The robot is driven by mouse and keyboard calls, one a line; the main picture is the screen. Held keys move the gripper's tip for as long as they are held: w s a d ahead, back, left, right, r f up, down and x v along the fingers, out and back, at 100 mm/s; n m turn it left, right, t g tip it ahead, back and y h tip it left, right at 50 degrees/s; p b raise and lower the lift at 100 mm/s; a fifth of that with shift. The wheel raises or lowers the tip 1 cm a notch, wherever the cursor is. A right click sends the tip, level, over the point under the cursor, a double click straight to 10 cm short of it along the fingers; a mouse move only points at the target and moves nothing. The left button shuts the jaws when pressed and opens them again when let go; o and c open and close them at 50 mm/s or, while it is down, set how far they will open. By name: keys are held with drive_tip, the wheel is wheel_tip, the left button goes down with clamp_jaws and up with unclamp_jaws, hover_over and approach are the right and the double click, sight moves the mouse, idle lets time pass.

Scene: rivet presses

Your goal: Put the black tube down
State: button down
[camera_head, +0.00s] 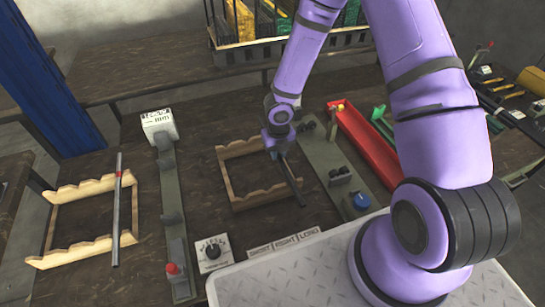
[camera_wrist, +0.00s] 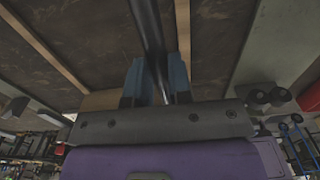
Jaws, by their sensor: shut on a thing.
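A black tube (camera_head: 291,181) is held in my gripper (camera_head: 280,146) over the right part of a wooden notched rack (camera_head: 228,180) in the head view. In the wrist view the tube (camera_wrist: 148,35) runs between the two blue fingers of my gripper (camera_wrist: 157,82), which are shut on it. Wooden rails of the rack (camera_wrist: 184,38) show beside and below the tube. Whether the tube touches the rack's notches I cannot tell. My gripper hides part of the rack's far rail.
A second wooden rack (camera_head: 75,250) at left holds a tube (camera_head: 117,205). A press with a red button (camera_head: 172,268) stands between the racks. A grey fixture with a blue knob (camera_head: 361,201) and a red tray (camera_head: 366,140) lie right. A dial box (camera_head: 213,253) sits in front.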

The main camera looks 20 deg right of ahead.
drive_tip(key=shift+f, duration=0.25)
drive_tip(key=shift+f, duration=0.1)
drive_tip(key=c, duration=1)
unclamp_jaws()
drive_tip(key=shift+c, duration=0.2)
